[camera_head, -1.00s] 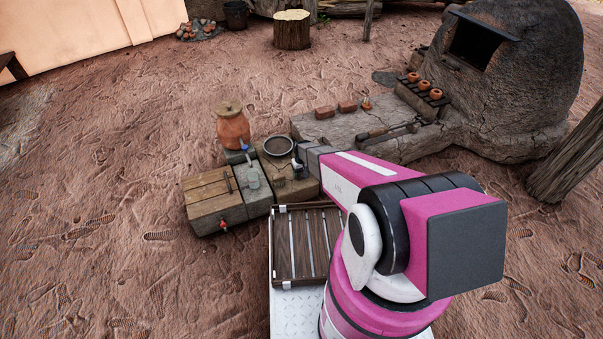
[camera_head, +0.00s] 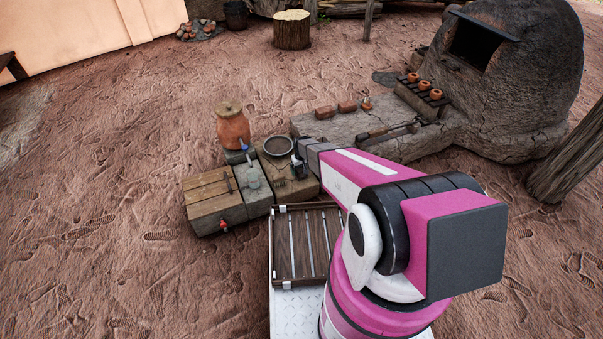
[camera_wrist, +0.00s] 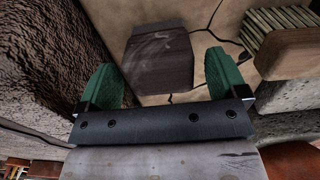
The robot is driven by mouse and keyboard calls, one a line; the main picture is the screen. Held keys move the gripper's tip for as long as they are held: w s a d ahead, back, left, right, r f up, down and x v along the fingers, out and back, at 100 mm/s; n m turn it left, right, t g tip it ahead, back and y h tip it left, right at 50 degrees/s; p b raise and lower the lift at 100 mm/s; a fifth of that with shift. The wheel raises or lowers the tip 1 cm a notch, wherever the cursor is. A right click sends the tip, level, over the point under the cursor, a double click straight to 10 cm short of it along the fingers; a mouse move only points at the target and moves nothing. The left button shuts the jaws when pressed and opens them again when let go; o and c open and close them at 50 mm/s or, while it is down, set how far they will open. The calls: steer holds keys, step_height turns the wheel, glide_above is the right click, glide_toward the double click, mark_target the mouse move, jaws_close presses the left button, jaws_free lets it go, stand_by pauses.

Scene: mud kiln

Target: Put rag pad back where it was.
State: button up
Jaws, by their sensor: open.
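In the wrist view my gripper (camera_wrist: 160,70) is open, its two green fingers wide apart with nothing between them. A flat, dark grey-brown thing, probably the rag pad (camera_wrist: 160,55), lies on a pale, cracked surface (camera_wrist: 205,30) just beyond the fingertips. It looks apart from both fingers. In the head view my gripper (camera_head: 298,163) is a small dark shape at the end of the arm, above the right end of the low work blocks. I cannot make out the pad there.
The wrist view shows a bristled brush-like thing (camera_wrist: 280,28) and a wooden block (camera_wrist: 290,52) close on the right, and a rough dark wall (camera_wrist: 45,60) on the left. The head view shows a round pan (camera_head: 277,146), a clay jar (camera_head: 232,128) and the kiln (camera_head: 530,80).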

mark_target(302, 169)
step_height(302, 169, up, 9)
steer(key=shift+r, duration=0.2)
steer(key=s+d+r+m, duration=0.1)
steer(key=s+d+r, duration=0.2)
steer(key=s+r, duration=0.5)
steer(key=s+d+r+m, duration=0.1)
steer(key=s+d+r, duration=0.2)
steer(key=s+r, duration=0.6)
steer(key=s+d+r+m, duration=0.1)
steer(key=s+d+r, duration=0.3)
steer(key=s+r, duration=0.4)
step_height(302, 169, up, 4)
steer(key=shift+s+m, duration=0.15)
steer(key=shift+m, duration=0.15)
